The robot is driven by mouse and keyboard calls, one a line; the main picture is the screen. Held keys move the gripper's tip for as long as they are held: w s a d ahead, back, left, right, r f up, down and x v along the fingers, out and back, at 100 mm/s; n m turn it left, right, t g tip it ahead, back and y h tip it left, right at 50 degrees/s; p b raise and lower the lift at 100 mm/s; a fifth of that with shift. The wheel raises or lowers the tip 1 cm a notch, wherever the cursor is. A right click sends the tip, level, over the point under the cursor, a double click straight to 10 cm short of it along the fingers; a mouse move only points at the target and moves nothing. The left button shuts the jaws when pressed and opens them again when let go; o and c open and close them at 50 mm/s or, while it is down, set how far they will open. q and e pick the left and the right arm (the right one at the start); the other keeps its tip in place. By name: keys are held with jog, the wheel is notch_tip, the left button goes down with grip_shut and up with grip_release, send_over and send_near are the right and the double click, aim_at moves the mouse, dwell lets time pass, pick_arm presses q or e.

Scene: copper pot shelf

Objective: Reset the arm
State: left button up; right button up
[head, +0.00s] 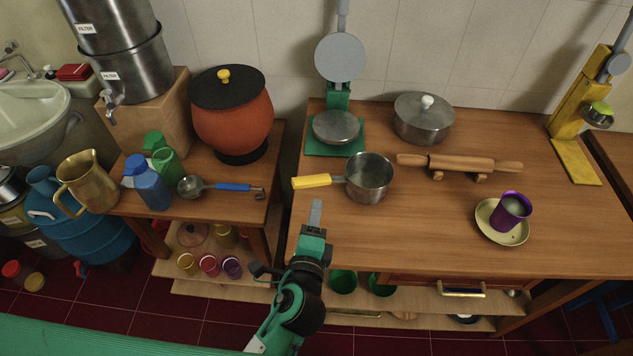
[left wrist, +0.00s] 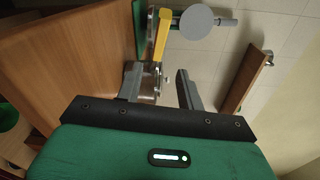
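My left gripper (head: 315,213) is at the front left edge of the wooden counter in the head view, pointing toward the back wall. In the left wrist view its two fingers (left wrist: 158,82) stand apart with a gap between them, and I see nothing held. A small metal saucepan (head: 370,180) with a yellow handle (head: 312,181) stands on the counter just beyond the fingertips. The yellow handle also shows past the fingers in the left wrist view (left wrist: 161,35). My right gripper is not in view.
On the counter (head: 420,235) are a lidded pot (head: 423,120), a rolling pin (head: 460,163), a purple cup (head: 511,210) on a saucer and a green press (head: 335,132). A lower table at left holds a red clay pot (head: 233,118), bottles and a ladle (head: 220,187).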

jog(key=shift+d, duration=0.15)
pick_arm(q)
jog(key=a+f+n, duration=0.1)
jog(key=a, duration=0.1)
jog(key=a+f+n+g+y, duration=0.1)
jog(key=a, duration=0.1)
jog(key=s+a+n+g+y, duration=0.1)
jog(key=n, duration=0.1)
jog(key=shift+a+f, duration=0.4)
jog(key=s+a+f+n+g+h, duration=0.1)
jog(key=s+a+f+n+g, duration=0.3)
jog(key=s+a+n+g, duration=0.4)
jog(key=s+a+f+n+g, duration=0.35)
jog(key=s+a+n, duration=0.2)
jog(key=s, duration=0.35)
notch_tip(320, 180, down, 30)
jog(key=s+g+p, duration=0.1)
jog(key=s+p, duration=0.1)
jog(key=s+a+f+g+p, duration=0.1)
jog(key=s+a+f+p, duration=0.1)
jog(key=s+f, duration=1.4)
jog(key=shift+s+a+f, duration=0.3)
jog(key=shift+s+a, duration=0.25)
jog(key=shift+s, duration=0.65)
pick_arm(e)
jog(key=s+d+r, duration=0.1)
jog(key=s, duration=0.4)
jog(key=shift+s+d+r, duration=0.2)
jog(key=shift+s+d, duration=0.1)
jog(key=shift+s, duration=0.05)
